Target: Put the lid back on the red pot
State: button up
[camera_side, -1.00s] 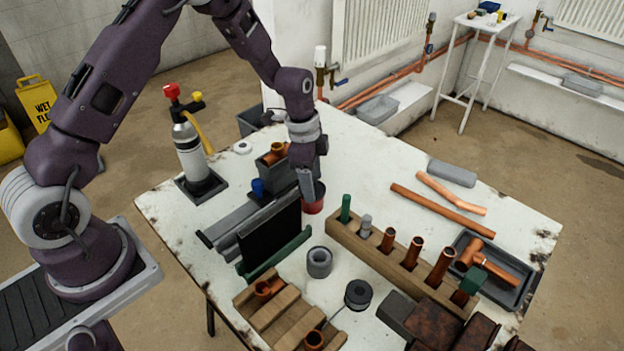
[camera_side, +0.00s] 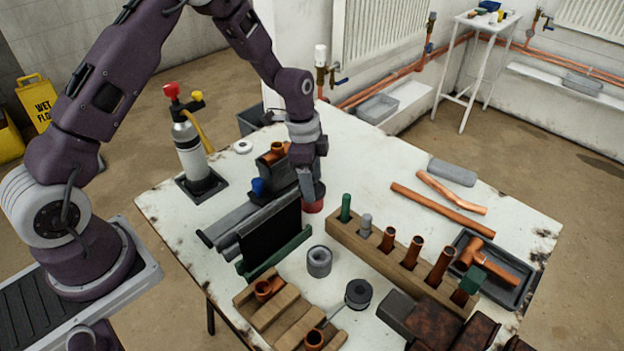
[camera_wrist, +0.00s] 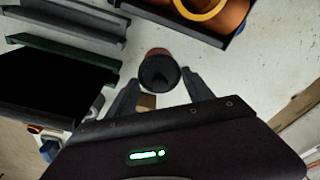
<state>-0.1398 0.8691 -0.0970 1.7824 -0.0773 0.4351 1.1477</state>
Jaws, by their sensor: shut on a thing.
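The small red pot (camera_side: 313,207) stands on the white table, just right of the black panel, and my gripper (camera_side: 314,191) is right above it. Only its red lower part shows in the side view. In the wrist view, a dark round lid (camera_wrist: 160,72) lies between the tips of my gripper (camera_wrist: 160,88), with a strip of the red pot (camera_wrist: 158,51) showing behind it. My gripper is shut on the lid. The lid is over the pot, or very close to it; I cannot tell whether it is fully seated.
A wooden rack (camera_side: 342,232) with copper pipes stands close to the right. The black panel (camera_side: 270,236) and a bin with copper fittings (camera_side: 277,172) are close on the left.

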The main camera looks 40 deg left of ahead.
dwell(0.3)
jog(key=o, duration=1.4)
jog(key=o, duration=0.3)
jog(key=shift+r, duration=0.1)
jog(key=shift+r, duration=3.4)
jog(key=shift+c, duration=0.2)
grip_shut()
